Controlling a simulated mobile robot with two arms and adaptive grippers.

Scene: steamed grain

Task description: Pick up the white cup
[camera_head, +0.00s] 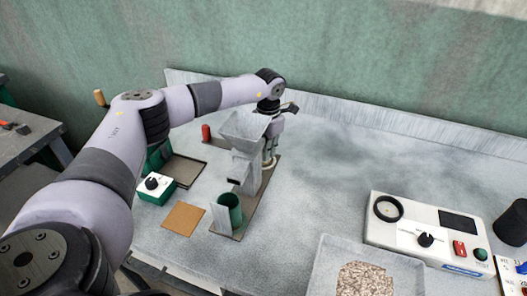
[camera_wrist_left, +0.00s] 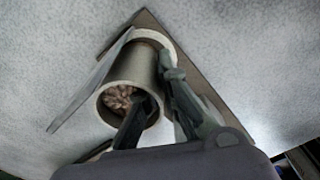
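In the left wrist view a pale cup (camera_wrist_left: 138,66) shows with its mouth toward the camera and brown grains (camera_wrist_left: 120,97) inside. My left gripper (camera_wrist_left: 159,80) is at this cup: one dark finger reaches to the mouth, the other lies along the outside on the right. The cup wall is between them; whether they press on it cannot be told. In the head view my left gripper (camera_head: 270,150) points down behind the grey hopper (camera_head: 244,128). A pale rim shows low by its fingers; most of the cup is hidden there. My right gripper is not in view.
A green cylinder (camera_head: 230,208) stands in front of the hopper. A knob box (camera_head: 155,189), a brown square (camera_head: 183,218) and a red object (camera_head: 206,132) are nearby. A grain tray (camera_head: 328,262) and a control panel (camera_head: 430,235) are at the right. The back right of the table is clear.

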